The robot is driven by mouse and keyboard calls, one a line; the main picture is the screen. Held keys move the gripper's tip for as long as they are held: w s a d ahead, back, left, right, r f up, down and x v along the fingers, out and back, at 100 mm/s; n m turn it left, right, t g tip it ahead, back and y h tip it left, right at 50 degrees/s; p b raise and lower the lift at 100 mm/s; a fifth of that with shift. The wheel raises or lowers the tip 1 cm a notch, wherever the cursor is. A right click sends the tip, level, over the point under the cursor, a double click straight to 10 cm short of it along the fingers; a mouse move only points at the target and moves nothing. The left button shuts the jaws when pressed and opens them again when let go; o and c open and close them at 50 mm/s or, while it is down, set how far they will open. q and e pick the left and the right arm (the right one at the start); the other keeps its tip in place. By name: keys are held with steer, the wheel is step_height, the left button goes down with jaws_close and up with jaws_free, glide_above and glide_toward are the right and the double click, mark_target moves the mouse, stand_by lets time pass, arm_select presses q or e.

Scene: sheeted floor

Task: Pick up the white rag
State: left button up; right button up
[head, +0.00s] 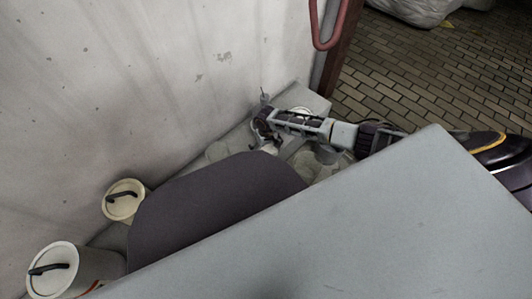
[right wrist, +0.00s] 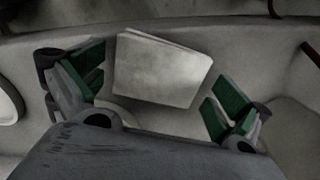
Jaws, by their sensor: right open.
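The white rag (right wrist: 163,68) shows in the right wrist view as a flat, folded, pale rectangle, slightly tilted. It lies between the two green-padded fingers of my right gripper (right wrist: 158,72), which stand wide apart with a gap on each side of it. I cannot tell how far it is below the fingertips. In the head view my right gripper (head: 264,127) reaches in from the right, near the pale wall. There I cannot pick out the rag clearly. My left gripper is not in view.
A large grey flat surface (head: 330,235) fills the near right, with a dark rounded panel (head: 215,205) beside it. A red rail (head: 325,30) and brick paving (head: 430,75) lie beyond.

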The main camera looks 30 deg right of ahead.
steer(key=shift+f, duration=0.5)
steer(key=c, duration=0.8)
